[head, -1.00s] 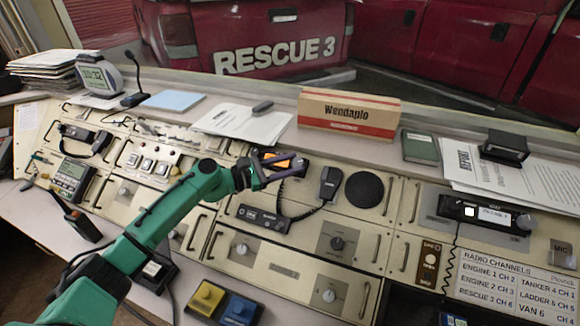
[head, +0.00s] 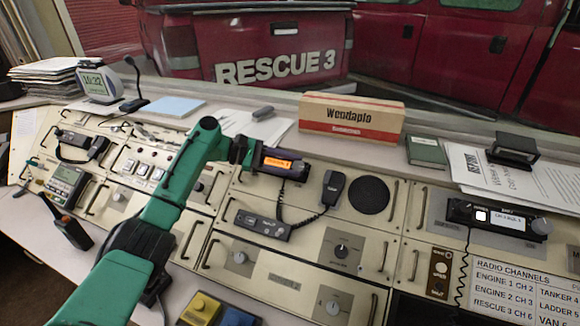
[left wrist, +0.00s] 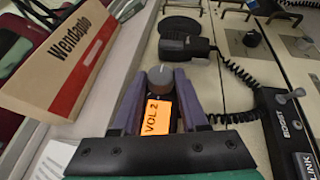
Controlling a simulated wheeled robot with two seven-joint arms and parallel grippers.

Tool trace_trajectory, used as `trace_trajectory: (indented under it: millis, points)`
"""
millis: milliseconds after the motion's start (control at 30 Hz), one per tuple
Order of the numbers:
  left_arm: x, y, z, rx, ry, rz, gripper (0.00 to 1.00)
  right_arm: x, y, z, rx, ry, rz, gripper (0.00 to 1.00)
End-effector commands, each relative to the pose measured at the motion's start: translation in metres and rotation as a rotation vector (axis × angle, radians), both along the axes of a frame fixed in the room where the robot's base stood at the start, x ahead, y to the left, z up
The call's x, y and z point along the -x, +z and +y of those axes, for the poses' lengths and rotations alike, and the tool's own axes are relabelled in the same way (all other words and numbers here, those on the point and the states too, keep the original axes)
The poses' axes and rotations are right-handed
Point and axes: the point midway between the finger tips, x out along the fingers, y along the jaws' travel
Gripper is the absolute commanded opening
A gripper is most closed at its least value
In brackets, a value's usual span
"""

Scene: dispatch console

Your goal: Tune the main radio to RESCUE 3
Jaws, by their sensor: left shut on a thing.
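A radio (head: 280,163) with a lit orange display sits at the upper middle of the console. In the left wrist view its display (left wrist: 157,117) reads "VOL 2", and its grey round knob (left wrist: 160,76) shows beyond the display. My left gripper (left wrist: 159,84) has its purple fingers on either side of that knob, shut on it. In the head view the left gripper (head: 260,158) is at the radio's left end. A radio channels card (head: 510,290) at the lower right lists RESCUE 3 CH 6. My right gripper is not in view.
A coiled-cord handset (head: 330,188) and a round speaker (head: 368,194) are right of the radio. A Wendaplo box (head: 350,117) stands behind. Another radio (head: 495,216) with a white display is at the right. A lower black panel (head: 262,225) lies in front.

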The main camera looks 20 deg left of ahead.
Motion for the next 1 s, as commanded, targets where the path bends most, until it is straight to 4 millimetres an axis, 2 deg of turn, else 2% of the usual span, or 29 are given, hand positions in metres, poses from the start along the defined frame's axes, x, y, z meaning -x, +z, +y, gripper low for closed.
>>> trace_trajectory:
  millis: [367,400,467,833,1000]
  points:
    - [0.001,-0.001,-0.001,-0.006,-0.008,0.002,0.00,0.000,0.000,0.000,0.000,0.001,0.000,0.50]
    - [0.001,-0.001,-0.001,-0.006,-0.008,0.002,0.51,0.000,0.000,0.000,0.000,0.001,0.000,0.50]
    - [0.001,-0.001,-0.001,-0.005,-0.009,0.002,0.73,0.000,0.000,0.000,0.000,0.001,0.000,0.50]
    - [0.001,0.000,0.003,-0.004,-0.005,0.000,0.73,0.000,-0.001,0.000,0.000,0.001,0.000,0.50]
    - [0.007,0.005,0.024,-0.004,-0.003,-0.001,0.73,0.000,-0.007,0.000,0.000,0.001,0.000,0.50]
